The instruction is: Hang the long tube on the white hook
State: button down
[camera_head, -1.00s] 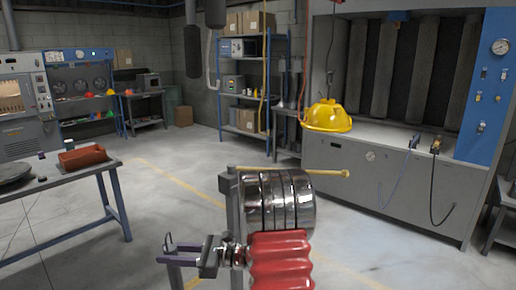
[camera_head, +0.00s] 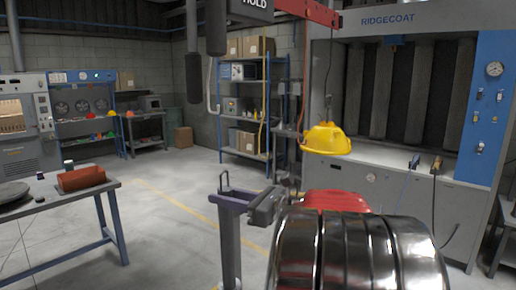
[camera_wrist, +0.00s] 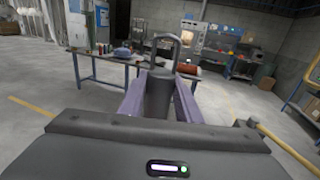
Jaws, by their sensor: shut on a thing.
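My gripper (camera_head: 238,197) is shut on the long tube (camera_head: 231,250), a dark grey cylinder that hangs upright below the purple fingers in the head view. A thin wire loop stands up from its top end. In the wrist view the tube (camera_wrist: 159,95) sits between the two purple fingers of my gripper (camera_wrist: 160,108), with the loop (camera_wrist: 167,45) above it. The tube's lower end is out of the head view.
A yellow hood (camera_head: 327,139) hangs on a cable below a red overhead beam (camera_head: 308,12), in front of the grey and blue booth (camera_head: 410,205). A workbench (camera_head: 108,190) stands at the left and shelving (camera_head: 243,105) behind. A yellow rod (camera_wrist: 285,145) is at the wrist view's right.

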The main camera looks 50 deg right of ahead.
jog(key=s+r+m+h, duration=0.1)
jog(key=s+r+h, duration=0.1)
jog(key=s+r, duration=0.3)
jog(key=s+d+r+m+h, duration=0.1)
jog(key=s+r, duration=0.4)
jog(key=r, duration=0.5)
jog(key=shift+d+m+t+h, duration=0.15)
jog(key=shift+m+t+h, duration=0.3)
jog(key=shift+h, duration=0.35)
jog(key=shift+w+f, duration=0.1)
jog(key=shift+w, duration=0.05)
